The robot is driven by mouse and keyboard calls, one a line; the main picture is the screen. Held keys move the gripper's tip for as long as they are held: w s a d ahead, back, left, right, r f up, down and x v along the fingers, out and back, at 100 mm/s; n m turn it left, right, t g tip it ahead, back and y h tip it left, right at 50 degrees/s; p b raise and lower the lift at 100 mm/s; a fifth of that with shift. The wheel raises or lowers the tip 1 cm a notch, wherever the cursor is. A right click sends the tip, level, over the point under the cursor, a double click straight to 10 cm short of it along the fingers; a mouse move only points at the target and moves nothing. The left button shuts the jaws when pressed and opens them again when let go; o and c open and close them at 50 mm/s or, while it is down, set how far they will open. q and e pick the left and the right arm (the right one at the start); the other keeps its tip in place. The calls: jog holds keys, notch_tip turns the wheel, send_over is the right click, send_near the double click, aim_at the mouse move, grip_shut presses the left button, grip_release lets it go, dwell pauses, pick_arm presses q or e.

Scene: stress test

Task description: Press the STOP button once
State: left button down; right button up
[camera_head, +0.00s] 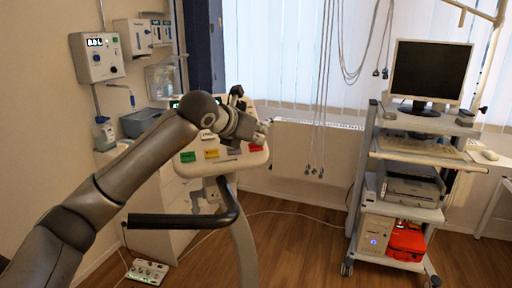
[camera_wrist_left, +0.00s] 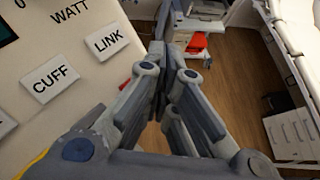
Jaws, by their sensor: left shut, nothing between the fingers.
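The control panel (camera_head: 246,160) of an exercise machine shows in the head view, with a row of green (camera_head: 188,157), yellow (camera_head: 211,154), grey and red (camera_head: 256,148) buttons along its lower edge. Their lettering is too small to read, so I cannot confirm which says STOP. My left gripper (camera_head: 264,127) is shut and empty, just above the red button; I cannot tell whether it touches the panel. In the left wrist view the gripper (camera_wrist_left: 164,50) passes beside the panel face, with CUFF (camera_wrist_left: 50,79) and LINK (camera_wrist_left: 108,41) keys visible. A small red patch (camera_wrist_left: 125,84) peeks out beside a finger.
A black handlebar (camera_head: 190,219) stands below the panel. A cart (camera_head: 410,160) with a monitor and a red bag (camera_head: 406,241) is at the right. Hanging cables (camera_head: 322,100) are near the window. A wall-mounted unit (camera_head: 97,57) is at the left. The floor between is mostly clear.

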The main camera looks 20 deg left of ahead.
pick_arm(q)
jog(key=shift+f, duration=0.1)
jog(key=shift+w+a+f+b, duration=0.15)
jog(key=shift+w+f+b, duration=0.1)
jog(key=shift+b, duration=0.15)
jog(key=shift+w+a+f+b, duration=0.1)
jog(key=shift+a+f+b, duration=0.05)
jog(key=shift+f+b, duration=0.2)
dwell(0.7)
jog(key=shift+r, duration=0.1)
jog(key=shift+s+d+r, duration=0.3)
jog(key=shift+s+r, duration=0.05)
jog(key=shift+r, duration=0.25)
jog(key=shift+r, duration=0.1)
jog(key=shift+s+d+r, duration=0.15)
jog(key=shift+r, duration=0.1)
jog(key=shift+s+d+r+p, duration=0.1)
jog(key=shift+s+d+r, duration=0.2)
jog(key=shift+r, duration=0.25)
jog(key=shift+s+d+r+p, duration=0.15)
jog(key=shift+s+d+r, duration=0.1)
jog(key=shift+s+r, duration=0.2)
jog(key=shift+s+d+r+p, duration=0.1)
jog(key=shift+s+d+r, duration=0.2)
jog(key=shift+r, duration=0.3)
